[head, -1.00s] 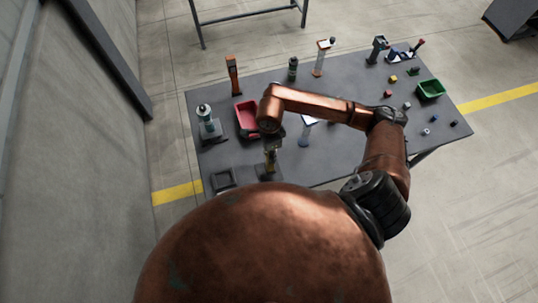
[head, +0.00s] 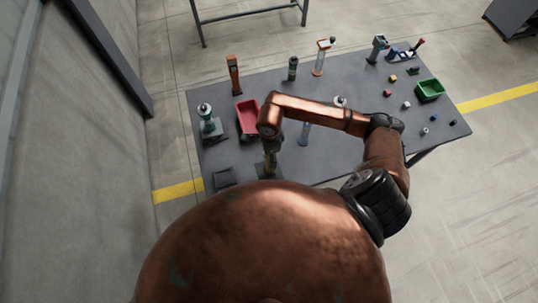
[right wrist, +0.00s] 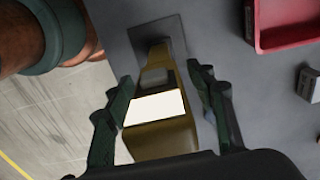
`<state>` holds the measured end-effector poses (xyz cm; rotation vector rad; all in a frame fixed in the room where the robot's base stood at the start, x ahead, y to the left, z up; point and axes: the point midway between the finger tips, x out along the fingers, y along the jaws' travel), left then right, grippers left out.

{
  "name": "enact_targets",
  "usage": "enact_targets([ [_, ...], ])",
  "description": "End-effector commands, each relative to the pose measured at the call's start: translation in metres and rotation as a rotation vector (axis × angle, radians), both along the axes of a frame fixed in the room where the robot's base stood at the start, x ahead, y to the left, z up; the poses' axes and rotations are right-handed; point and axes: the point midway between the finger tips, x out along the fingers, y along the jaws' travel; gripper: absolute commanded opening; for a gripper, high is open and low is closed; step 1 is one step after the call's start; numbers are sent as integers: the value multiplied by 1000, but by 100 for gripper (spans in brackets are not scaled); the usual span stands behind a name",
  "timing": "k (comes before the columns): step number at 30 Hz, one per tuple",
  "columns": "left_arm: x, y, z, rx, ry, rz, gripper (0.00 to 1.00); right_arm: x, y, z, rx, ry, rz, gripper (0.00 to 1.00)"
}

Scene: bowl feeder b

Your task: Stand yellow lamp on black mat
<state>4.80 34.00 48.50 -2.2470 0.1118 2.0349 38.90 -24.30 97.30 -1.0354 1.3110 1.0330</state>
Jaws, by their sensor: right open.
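The yellow lamp (right wrist: 160,130) is between the two green fingers of my right gripper (right wrist: 160,95) in the right wrist view. It has a white label and a narrower far end. The fingers are open, with a gap visible on either side of the lamp. The far end meets the dark square black mat (right wrist: 178,28), and the lamp looks upright on it. In the head view my right gripper (head: 269,152) points down over the mat (head: 262,174), and the lamp (head: 268,167) shows only in small part. My left gripper is not in view.
A red bin (head: 247,117) stands close beyond the gripper. Another dark square tray (head: 224,178) lies to its left. Several tools stand along the table's far side. A green bin (head: 430,89) and small blocks are at the right. My forearm hides part of the table's middle.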

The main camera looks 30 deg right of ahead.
Motion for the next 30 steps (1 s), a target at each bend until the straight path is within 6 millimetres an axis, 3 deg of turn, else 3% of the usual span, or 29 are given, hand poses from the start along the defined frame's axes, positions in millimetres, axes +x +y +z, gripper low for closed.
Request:
enact_targets([
  [10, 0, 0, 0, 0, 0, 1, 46, 2, 0, 11, -1, -4, 1, 50],
  [24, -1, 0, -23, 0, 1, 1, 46, 1, 0, 101, -2, -5, 0, 50],
  [30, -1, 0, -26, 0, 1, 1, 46, 0, 0, 120, -1, -1, 0, 50],
])
